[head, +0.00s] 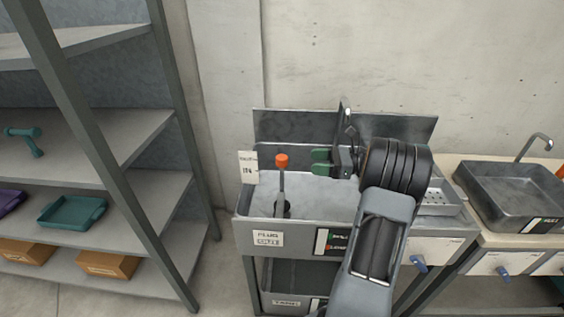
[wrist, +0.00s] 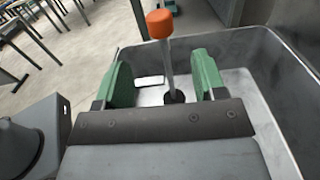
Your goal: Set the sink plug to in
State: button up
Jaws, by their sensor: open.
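The sink plug (head: 282,180) is a thin upright grey rod with an orange knob on top, standing in the left part of a steel sink basin (head: 330,198). It also shows in the wrist view (wrist: 166,50), with its dark foot on the basin floor. My gripper (head: 322,162) has green fingertips and sits to the right of the rod, above the basin. In the wrist view my gripper (wrist: 164,80) is open, and the rod stands ahead, between the two fingers in the picture, not gripped. A small sign reading "IN" (head: 248,168) stands at the basin's left corner. A "PLUG" label (head: 268,239) is on the front.
A steel backsplash (head: 290,125) stands behind the sink. A grey shelf rack (head: 90,140) with trays and boxes stands at the left. A second, darker sink (head: 515,195) is at the right. Basin walls surround the rod closely at the left.

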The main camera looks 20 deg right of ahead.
aim_at(282, 160)
jog(key=x, duration=1.1)
